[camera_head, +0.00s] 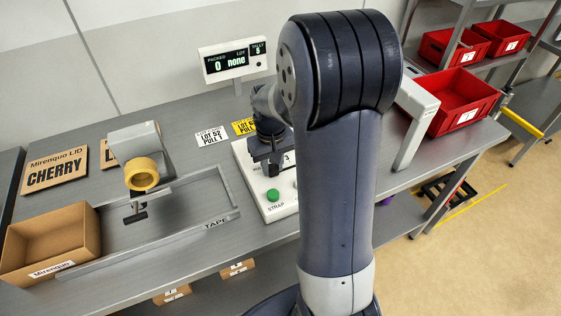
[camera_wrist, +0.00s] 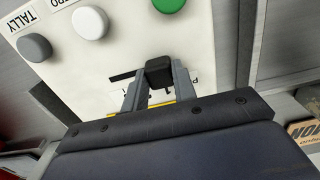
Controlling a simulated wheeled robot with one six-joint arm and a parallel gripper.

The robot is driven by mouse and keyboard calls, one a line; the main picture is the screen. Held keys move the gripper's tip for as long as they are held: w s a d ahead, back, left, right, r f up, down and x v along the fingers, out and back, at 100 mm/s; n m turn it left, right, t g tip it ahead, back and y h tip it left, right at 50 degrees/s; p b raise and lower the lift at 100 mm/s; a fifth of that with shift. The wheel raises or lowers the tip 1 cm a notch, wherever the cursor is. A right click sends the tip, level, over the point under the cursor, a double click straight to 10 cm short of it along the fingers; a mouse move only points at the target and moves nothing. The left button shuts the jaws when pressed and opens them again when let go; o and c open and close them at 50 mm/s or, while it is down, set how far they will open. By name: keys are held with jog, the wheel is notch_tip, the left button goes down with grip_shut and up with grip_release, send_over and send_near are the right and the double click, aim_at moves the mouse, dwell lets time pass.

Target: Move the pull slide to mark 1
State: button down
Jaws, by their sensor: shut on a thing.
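The white control panel (camera_head: 256,187) stands on the bench left of my arm, with a green button (camera_head: 272,195) labelled STRAP at its front. In the wrist view, the black knob (camera_wrist: 159,68) of the pull slide sits in a dark slot on the panel (camera_wrist: 110,62). My gripper (camera_wrist: 157,84) is shut on this knob, one grey finger on each side. In the head view my gripper (camera_head: 268,157) is over the panel and hides the knob.
The wrist view shows white (camera_wrist: 90,22), grey (camera_wrist: 34,47) and green (camera_wrist: 169,4) buttons near the knob. A display (camera_head: 234,62) stands behind the panel. A tape dispenser (camera_head: 142,170) and cardboard box (camera_head: 50,240) are at left, red bins (camera_head: 462,101) at right.

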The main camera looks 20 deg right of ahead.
aim_at(271, 167)
jog(key=shift+a, duration=0.15)
jog(key=c, duration=1.1)
grip_release()
jog(key=shift+a, duration=0.1)
notch_tip(271, 167, up, 11)
jog(key=shift+f+b, duration=0.1)
jog(key=shift+b, duration=0.25)
